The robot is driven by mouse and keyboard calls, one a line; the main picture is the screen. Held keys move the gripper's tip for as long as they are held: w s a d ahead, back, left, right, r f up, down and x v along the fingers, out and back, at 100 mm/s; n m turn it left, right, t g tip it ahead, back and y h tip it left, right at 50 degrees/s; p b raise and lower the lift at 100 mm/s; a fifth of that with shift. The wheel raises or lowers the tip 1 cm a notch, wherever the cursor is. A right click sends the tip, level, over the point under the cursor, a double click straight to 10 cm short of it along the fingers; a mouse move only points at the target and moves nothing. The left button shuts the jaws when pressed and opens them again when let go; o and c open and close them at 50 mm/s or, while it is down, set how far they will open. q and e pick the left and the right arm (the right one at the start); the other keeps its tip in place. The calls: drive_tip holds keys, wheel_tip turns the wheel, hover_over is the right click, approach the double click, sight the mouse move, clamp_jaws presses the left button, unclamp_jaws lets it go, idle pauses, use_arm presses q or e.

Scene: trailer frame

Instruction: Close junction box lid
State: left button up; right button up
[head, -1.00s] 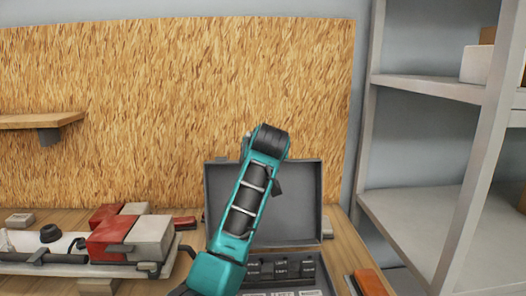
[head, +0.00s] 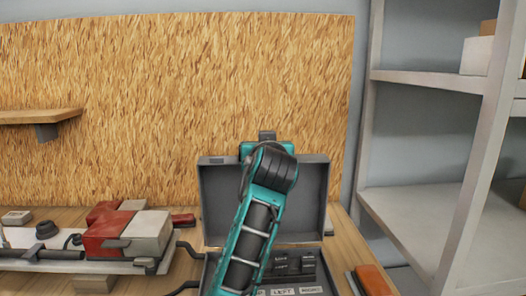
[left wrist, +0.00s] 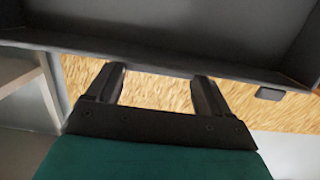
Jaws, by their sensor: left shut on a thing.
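The grey junction box lid (head: 312,190) stands open and upright, its inside facing me, against the wood-chip board. The box body (head: 308,276) lies below it, with dark modules and white labels, one reading LEFT. My teal left arm crosses in front of the lid and hides part of it and the box. My right gripper is in neither view.
A red and grey clamp-like device (head: 125,233) on a pale plate lies left of the box, with dark cables running toward the box. An orange item (head: 374,280) lies at the right. A grey shelf unit (head: 425,215) stands right, and a small wooden shelf (head: 40,117) hangs left.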

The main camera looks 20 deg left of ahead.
use_arm(q)
drive_tip(key=s+d+f, duration=0.1)
drive_tip(key=s+d, duration=0.2)
drive_tip(key=s, duration=0.4)
drive_tip(key=shift+s+d+f+p, duration=0.2)
drive_tip(key=shift+d+p, duration=0.1)
drive_tip(key=shift+p, duration=0.15)
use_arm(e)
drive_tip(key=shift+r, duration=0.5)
use_arm(q)
drive_tip(key=o, duration=1.4)
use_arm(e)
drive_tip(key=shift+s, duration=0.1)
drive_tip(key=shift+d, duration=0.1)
